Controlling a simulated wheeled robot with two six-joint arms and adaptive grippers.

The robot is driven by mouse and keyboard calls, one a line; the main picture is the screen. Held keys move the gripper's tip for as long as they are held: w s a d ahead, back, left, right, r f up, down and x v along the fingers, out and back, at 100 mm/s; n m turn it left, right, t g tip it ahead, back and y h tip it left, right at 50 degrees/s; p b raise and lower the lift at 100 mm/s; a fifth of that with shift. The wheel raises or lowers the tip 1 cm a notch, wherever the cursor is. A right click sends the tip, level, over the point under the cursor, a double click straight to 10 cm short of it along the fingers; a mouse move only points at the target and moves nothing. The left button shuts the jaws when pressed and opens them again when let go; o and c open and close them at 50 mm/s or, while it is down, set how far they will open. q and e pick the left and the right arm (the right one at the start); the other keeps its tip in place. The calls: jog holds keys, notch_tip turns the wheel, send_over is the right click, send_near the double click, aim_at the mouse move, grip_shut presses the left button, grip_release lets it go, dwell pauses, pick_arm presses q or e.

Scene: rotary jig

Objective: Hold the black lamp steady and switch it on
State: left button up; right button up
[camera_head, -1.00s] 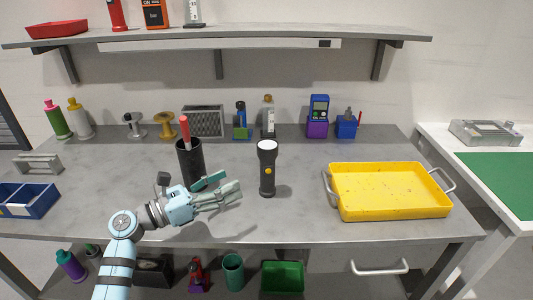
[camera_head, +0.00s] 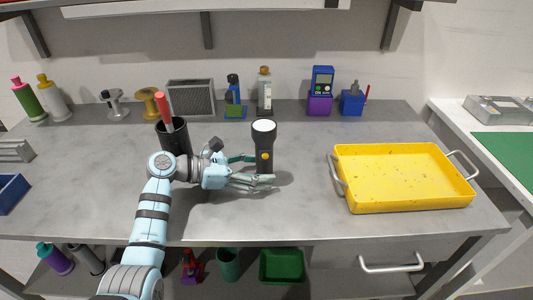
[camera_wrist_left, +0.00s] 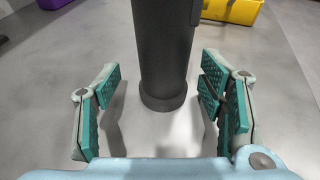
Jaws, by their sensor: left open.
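The black lamp (camera_head: 264,145) stands upright on the grey table, with a pale lens on top and a yellow button on its front. My left gripper (camera_head: 262,170) is open at the lamp's lower body. In the left wrist view the lamp's dark body (camera_wrist_left: 162,50) stands between the two teal-padded fingers (camera_wrist_left: 163,105), with a gap on each side. The lamp's top is out of that view. In the head view the near finger hides the lamp's base. My right gripper is not in view.
A black cup (camera_head: 174,136) with a red-handled tool stands just behind my left wrist. A yellow tray (camera_head: 402,205) lies to the right. Bottles, spools and a blue meter (camera_head: 322,80) line the back. The table between lamp and tray is clear.

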pick_arm(q)
jog(key=shift+d, duration=0.25)
jog(key=shift+s+r, duration=0.1)
jog(key=c, duration=1)
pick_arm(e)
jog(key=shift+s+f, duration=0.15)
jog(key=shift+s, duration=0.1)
pick_arm(q)
jog(key=shift+c, duration=0.2)
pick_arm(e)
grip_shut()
